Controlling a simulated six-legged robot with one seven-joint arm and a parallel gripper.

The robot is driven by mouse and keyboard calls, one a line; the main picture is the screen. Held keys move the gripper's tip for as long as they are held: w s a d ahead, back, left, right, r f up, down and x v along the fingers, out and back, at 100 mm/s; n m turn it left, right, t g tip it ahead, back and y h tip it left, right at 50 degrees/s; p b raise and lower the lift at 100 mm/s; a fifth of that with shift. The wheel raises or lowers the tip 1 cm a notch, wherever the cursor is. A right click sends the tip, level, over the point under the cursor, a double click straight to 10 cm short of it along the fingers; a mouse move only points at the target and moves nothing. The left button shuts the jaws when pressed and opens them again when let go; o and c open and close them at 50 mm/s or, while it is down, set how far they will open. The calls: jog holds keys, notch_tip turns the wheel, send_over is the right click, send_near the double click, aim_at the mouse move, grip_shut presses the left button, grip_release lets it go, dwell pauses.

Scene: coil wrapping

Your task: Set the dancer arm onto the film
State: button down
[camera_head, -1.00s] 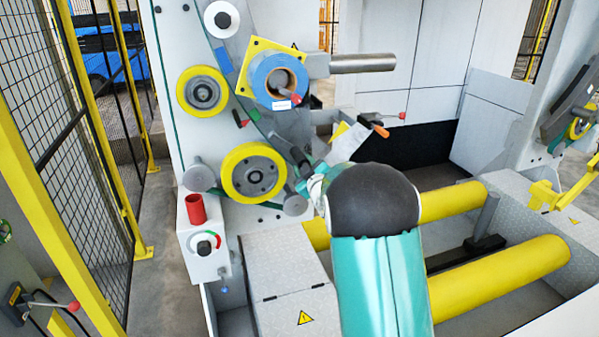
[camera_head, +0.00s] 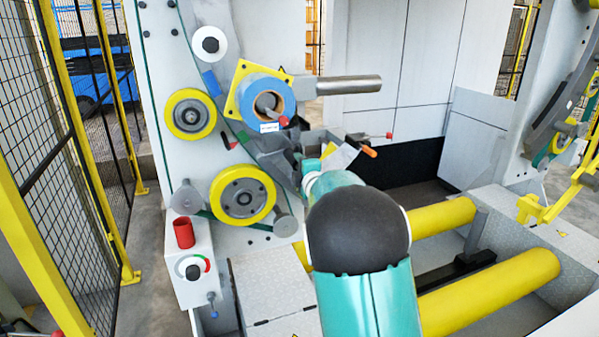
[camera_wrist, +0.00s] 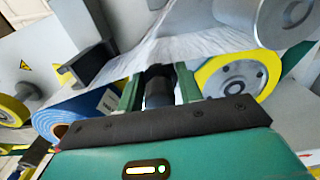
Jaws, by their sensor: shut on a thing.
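My gripper (camera_wrist: 159,82) has its two green fingers closed around a dark cylindrical part (camera_wrist: 158,92), which appears to be the dancer arm's grip. In the head view my gripper (camera_head: 308,165) is partly hidden behind my own forearm, beside a grey arm (camera_head: 270,148) below the blue roll. The film (camera_wrist: 180,35) shows in the wrist view as a translucent, wrinkled sheet beyond the fingertips. It leads towards a grey roller (camera_wrist: 285,18). I cannot tell whether the held part touches the film. The blue roll (camera_head: 262,92) sits on a yellow plate.
Yellow-rimmed rollers (camera_head: 243,195) and (camera_head: 190,114) are on the machine face. A steel bar (camera_head: 345,86) juts right of the blue roll. An orange-handled lever (camera_head: 368,152) is close to my gripper.

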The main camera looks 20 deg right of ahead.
jog(key=shift+a+r+n, duration=0.15)
jog(key=shift+r+n, duration=0.15)
jog(key=shift+n, duration=0.3)
jog(key=c, duration=1.2)
grip_release()
jog(key=shift+r, duration=0.15)
jog(key=shift+o, duration=0.2)
jog(key=s, duration=1.3)
jog(key=shift+s, duration=0.4)
